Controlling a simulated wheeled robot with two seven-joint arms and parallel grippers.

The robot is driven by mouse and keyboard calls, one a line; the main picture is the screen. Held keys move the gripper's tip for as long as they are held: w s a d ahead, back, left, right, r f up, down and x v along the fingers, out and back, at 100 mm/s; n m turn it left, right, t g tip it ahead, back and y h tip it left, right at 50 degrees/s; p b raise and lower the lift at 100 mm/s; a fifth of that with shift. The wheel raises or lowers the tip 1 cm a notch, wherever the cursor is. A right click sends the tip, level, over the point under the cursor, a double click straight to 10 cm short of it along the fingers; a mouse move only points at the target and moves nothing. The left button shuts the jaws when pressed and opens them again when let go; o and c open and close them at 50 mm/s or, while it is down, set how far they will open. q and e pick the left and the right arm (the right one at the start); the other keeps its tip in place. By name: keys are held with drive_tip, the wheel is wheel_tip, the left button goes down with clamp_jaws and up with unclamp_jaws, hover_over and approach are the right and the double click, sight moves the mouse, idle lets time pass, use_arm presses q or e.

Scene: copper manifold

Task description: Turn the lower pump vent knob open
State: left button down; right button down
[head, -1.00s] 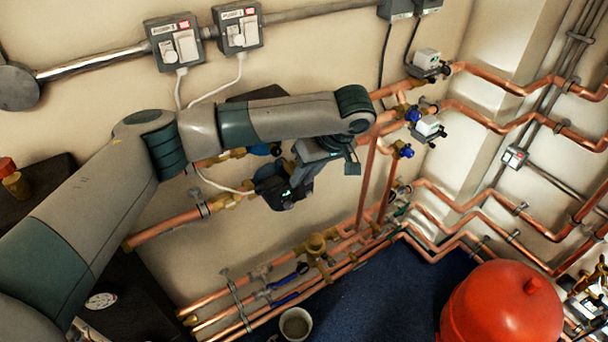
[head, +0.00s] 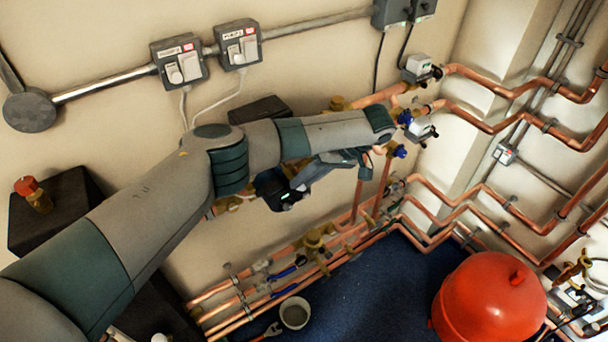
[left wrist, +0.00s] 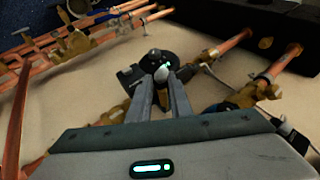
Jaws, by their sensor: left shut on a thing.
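The lower pump (head: 275,190) is a dark body with a small green light, set in a pipe run on the wall. Much of it is behind my left arm in the head view. My left gripper (head: 297,185) is at the front of this pump. In the left wrist view the pump (left wrist: 133,76) is straight ahead of the fingers. The vent knob (left wrist: 162,73) is a small grey round piece on its face. My left gripper (left wrist: 163,82) is shut on it, one finger on each side. The knob's turn angle cannot be read. My right gripper is not in view.
Copper pipes with brass valves (head: 316,240) run below the pump. Two switch boxes (head: 179,60) hang on the wall above. A red tank (head: 488,300) and a grey bucket (head: 295,313) stand on the blue floor. A dark block (head: 260,110) shows behind my arm.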

use_arm(q)
drive_tip(key=c, duration=1.6)
unclamp_jaws()
